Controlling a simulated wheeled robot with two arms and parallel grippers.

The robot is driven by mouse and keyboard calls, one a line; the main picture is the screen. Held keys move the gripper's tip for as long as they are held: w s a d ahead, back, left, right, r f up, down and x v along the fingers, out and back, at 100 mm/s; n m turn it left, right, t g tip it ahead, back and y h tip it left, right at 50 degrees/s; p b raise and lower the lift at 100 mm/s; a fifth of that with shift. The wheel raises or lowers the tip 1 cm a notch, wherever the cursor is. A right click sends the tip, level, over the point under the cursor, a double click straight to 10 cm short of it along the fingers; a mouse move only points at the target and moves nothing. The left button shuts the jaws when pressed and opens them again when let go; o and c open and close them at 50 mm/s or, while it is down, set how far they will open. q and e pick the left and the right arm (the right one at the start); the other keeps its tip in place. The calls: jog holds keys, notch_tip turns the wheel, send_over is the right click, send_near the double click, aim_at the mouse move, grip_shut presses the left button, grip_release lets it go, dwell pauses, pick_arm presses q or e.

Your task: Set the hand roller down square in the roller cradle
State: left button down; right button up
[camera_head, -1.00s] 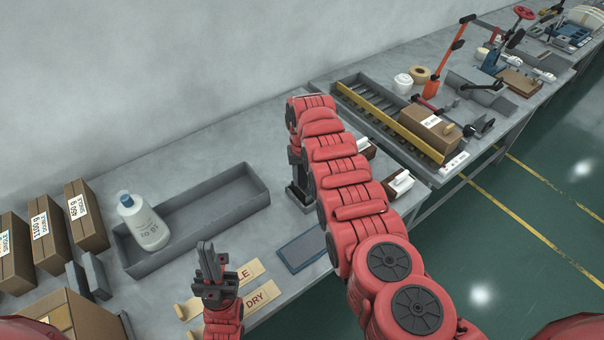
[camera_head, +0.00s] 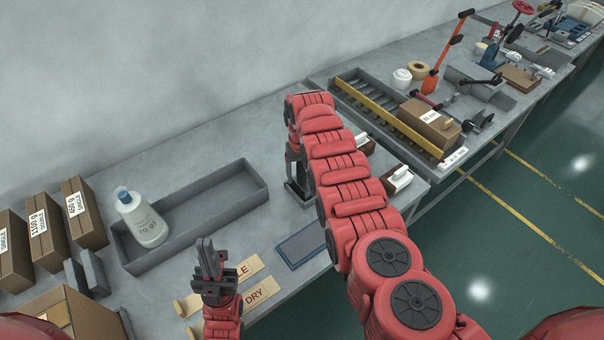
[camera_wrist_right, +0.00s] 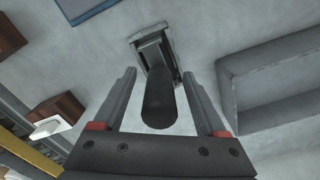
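The hand roller appears to be the dark upright piece with a rounded end (camera_wrist_right: 159,104) in the right wrist view. Its far end meets a grey bracket-like base (camera_wrist_right: 139,42), seemingly the roller cradle, on the bench; whether it sits square is hard to tell. My right gripper (camera_wrist_right: 160,100) is open, with one finger on each side of the dark piece and visible gaps. In the head view the dark base (camera_head: 299,190) shows below my right arm, which hides most of it. My left gripper (camera_head: 211,258) looks shut and empty above the front bench edge.
A blue-grey mat (camera_head: 303,245) and wooden labels (camera_head: 262,293) lie near the front edge. Cartons (camera_head: 84,213) stand left. Wooden blocks with white tops (camera_head: 398,181) and a roller conveyor (camera_head: 390,120) lie right.

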aim_at(302, 163)
notch_tip(302, 163, up, 9)
jog(key=p, duration=0.7)
jog(key=shift+f, duration=0.15)
notch_tip(302, 163, up, 4)
jog(key=shift+p, duration=0.85)
jog(key=shift+r, duration=2.35)
jog(key=shift+f, duration=0.1)
